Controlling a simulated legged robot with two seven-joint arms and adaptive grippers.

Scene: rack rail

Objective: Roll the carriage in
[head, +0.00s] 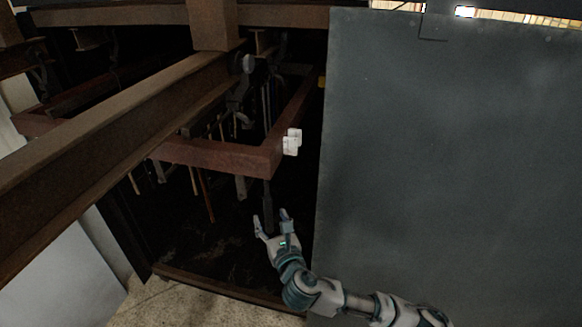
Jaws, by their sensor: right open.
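A reddish-brown frame (215,155), which looks like the carriage, hangs under the overhead beams with its front corner toward me. A dark upright bar (268,198) hangs below the corner. My right gripper (270,216) is open, with its fingers pointing up around the lower end of this bar. I cannot tell whether the fingers touch it. My left gripper is out of view.
A large brown beam (110,135) runs diagonally from lower left to the top. A grey panel (450,150) fills the right side, close to my right arm. Thin rods (205,190) hang in the dark interior. Pale floor (190,308) shows at the bottom.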

